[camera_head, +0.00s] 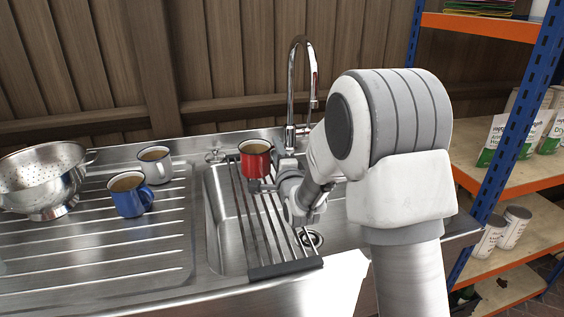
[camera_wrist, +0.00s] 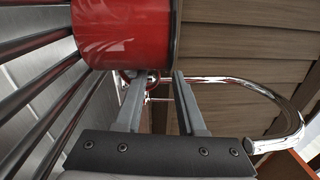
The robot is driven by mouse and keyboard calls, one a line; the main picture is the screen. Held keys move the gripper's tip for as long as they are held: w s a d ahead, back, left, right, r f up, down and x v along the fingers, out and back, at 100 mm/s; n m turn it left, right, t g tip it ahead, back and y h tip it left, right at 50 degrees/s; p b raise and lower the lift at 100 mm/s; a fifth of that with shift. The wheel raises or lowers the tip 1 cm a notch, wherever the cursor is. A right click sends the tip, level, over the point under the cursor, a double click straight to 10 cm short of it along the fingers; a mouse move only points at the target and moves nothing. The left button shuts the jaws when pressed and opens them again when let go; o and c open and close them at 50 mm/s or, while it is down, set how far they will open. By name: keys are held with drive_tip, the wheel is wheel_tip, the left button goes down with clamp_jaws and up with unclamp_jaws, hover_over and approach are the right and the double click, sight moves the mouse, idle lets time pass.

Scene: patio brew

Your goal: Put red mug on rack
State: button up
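The red mug (camera_head: 256,158) is upright, with brown contents, at the far end of the dark-barred rack (camera_head: 285,268) laid across the sink. It appears to rest on the bars, though any small gap under it cannot be told. In the wrist view the mug (camera_wrist: 125,30) fills the top, with the rack bars (camera_wrist: 35,45) at left. My gripper (camera_head: 264,186) is low on the near side of the mug. Its two fingers (camera_wrist: 152,76) are apart, with a red part, perhaps the handle, partly visible between them. The fingers' contact with the mug is unclear.
A white mug (camera_head: 155,166), a blue mug (camera_head: 130,194) and a steel colander (camera_head: 42,178) stand on the drainboard at left. The chrome tap (camera_head: 291,95) rises close behind my gripper. A shelf unit (camera_head: 508,170) with bags and cans is at right.

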drive_tip(key=shift+n, duration=0.3)
drive_tip(key=s, duration=0.2)
drive_tip(key=s+d, duration=0.1)
drive_tip(key=s, duration=0.3)
drive_tip(key=shift+s+d, duration=0.3)
drive_tip(key=s+d+n+g+h, duration=0.1)
drive_tip(key=s+d+n+g, duration=0.2)
drive_tip(key=s, duration=0.8)
drive_tip(key=s+d+r+n+g+h, duration=0.1)
drive_tip(key=s+d+n+g, duration=0.2)
drive_tip(key=s, duration=0.8)
drive_tip(key=s+d+r+n+g+h, duration=0.1)
drive_tip(key=s+d+n+g, duration=0.2)
drive_tip(key=s+n+g, duration=0.4)
drive_tip(key=s+n, duration=0.3)
drive_tip(key=s, duration=0.2)
drive_tip(key=shift+d, duration=0.15)
drive_tip(key=shift+r, duration=0.15)
wheel_tip(320, 180, up, 18)
drive_tip(key=p, duration=1.8)
drive_tip(key=shift+r+p, duration=0.2)
drive_tip(key=shift+p, duration=0.1)
